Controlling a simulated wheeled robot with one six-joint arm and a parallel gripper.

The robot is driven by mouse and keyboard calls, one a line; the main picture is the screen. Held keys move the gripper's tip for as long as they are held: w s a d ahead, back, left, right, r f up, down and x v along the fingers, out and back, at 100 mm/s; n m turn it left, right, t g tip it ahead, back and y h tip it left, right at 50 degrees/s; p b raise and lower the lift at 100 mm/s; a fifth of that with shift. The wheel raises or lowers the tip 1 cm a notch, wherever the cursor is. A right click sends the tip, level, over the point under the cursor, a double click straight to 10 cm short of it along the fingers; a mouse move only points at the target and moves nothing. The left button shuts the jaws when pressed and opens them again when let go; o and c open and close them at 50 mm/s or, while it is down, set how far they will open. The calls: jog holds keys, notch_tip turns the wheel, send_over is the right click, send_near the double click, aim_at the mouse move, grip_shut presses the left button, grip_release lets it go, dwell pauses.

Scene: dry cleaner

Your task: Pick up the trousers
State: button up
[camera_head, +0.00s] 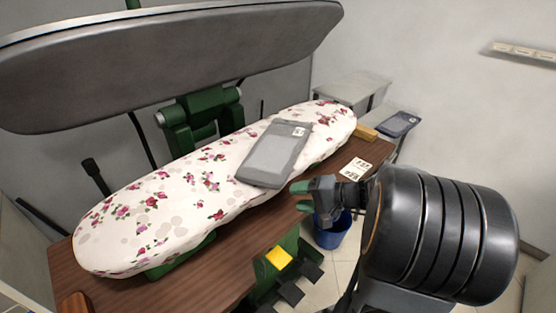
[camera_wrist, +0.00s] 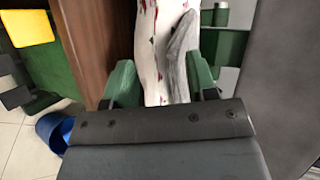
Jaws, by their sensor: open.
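The folded grey trousers (camera_head: 273,155) lie flat on the flowered pressing board, with a small white tag on their upper right corner. In the wrist view the grey trousers (camera_wrist: 180,60) show edge-on beside the flowered cover, between my fingers. My gripper (camera_head: 300,196) is open, just to the right of and in front of the trousers' near edge; it looks empty. Its green fingers also show in the wrist view (camera_wrist: 162,85). A second dark folded garment (camera_head: 399,123) lies on a grey shelf at the back right.
The flowered board (camera_head: 150,215) stands on a wooden table (camera_head: 195,280). The large grey press head (camera_head: 180,60) is raised over it. A blue bucket (camera_head: 332,232) is on the floor. A yellow pedal (camera_head: 279,257) is below the table. Paper tags (camera_head: 355,168) lie at the table's right.

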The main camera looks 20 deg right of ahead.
jog(key=w+d+f+m+t+h+b, duration=0.2)
jog(key=d+m+t, duration=0.2)
jog(key=d+t, duration=0.45)
jog(key=g+p, duration=0.1)
send_near(296, 165)
jog(key=x, duration=0.4)
jog(key=shift+p+x, duration=0.8)
jog(key=shift+x, duration=2.3)
jog(key=shift+f, duration=0.1)
jog(key=shift+s, duration=0.1)
grip_shut()
